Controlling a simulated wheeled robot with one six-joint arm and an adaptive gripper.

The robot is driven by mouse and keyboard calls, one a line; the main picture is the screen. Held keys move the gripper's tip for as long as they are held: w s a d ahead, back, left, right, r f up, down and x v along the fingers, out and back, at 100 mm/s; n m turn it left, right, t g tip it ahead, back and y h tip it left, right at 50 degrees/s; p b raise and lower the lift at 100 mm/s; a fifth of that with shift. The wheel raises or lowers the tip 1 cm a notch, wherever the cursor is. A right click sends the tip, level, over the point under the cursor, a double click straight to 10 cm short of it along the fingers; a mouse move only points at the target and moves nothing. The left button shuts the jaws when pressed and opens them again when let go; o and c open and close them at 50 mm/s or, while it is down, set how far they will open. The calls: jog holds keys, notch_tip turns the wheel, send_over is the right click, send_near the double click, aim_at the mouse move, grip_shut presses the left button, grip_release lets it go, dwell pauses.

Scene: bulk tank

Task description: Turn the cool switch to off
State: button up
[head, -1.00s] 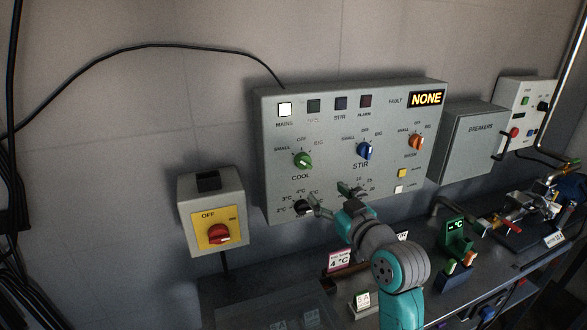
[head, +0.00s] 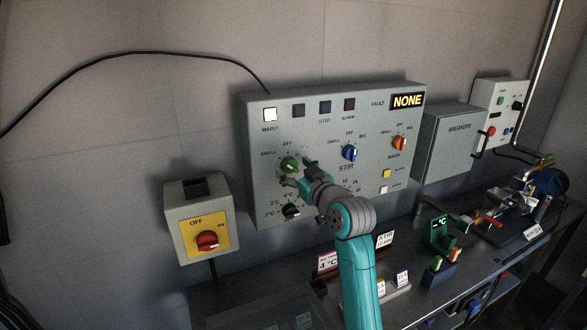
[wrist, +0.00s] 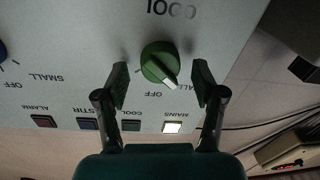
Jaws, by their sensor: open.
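The cool switch (head: 288,163) is a green round knob with a white pointer on the left of the grey control panel (head: 330,112). In the wrist view, upside down, the green knob (wrist: 157,58) has its white pointer between the OFF mark and the partly hidden SMALL mark. My gripper (wrist: 160,75) is open, with one finger on each side of the knob and a visible gap on both sides. In the head view my gripper (head: 292,177) is at the knob and partly covers it and the COOL label. How near the fingertips are to the panel is unclear.
The blue stir knob (head: 349,153) and orange knob (head: 399,143) sit to the right. A black temperature knob (head: 291,211) is below. A red switch on a yellow plate (head: 208,240) stands at lower left. The bench with small signs lies below.

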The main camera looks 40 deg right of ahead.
jog(key=shift+w, duration=0.4)
jog(key=shift+c, duration=0.3)
jog(key=c, duration=1.1)
jog(key=shift+m, duration=0.5)
jog(key=m, duration=0.3)
jog(key=shift+d+m, duration=0.1)
jog(key=shift+m, duration=0.3)
jog(key=m, duration=0.5)
jog(key=shift+f+t, duration=0.1)
jog(key=shift+t, duration=0.2)
jog(key=shift+m, duration=0.3)
